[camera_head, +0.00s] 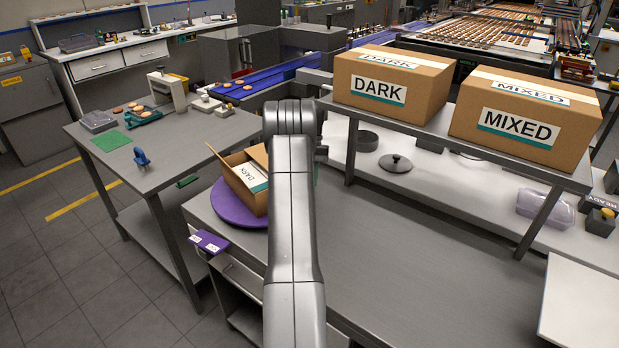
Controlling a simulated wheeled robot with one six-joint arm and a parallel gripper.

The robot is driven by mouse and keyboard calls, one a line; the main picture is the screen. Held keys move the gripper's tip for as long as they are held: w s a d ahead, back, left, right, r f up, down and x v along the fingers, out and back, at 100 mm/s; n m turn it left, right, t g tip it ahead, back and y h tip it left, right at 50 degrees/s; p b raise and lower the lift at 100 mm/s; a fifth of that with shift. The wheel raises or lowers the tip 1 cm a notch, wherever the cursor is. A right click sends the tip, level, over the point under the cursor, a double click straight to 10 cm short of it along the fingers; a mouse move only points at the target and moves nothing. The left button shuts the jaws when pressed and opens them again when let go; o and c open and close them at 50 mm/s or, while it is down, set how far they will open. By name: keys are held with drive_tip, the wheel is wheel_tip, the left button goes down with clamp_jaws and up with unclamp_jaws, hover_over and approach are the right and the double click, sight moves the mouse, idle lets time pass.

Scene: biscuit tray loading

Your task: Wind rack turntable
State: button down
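A purple round turntable (229,207) lies on the grey metal bench, left of my arm. My arm rises through the middle of the view and covers the right part of the turntable and box. My gripper is hidden behind the arm, so I cannot see its fingers or whether it touches anything.
Closed boxes marked DARK (392,83) and MIXED (522,115) stand on a raised shelf (450,143) at right. A side table (135,166) at left holds a blue tool (141,157) and a green mat (111,141). The bench right of my arm is clear.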

drive_tip(key=c, duration=1.5)
unclamp_jaws()
drive_tip(key=p+v, duration=0.8)
drive_tip(key=v, duration=0.4)
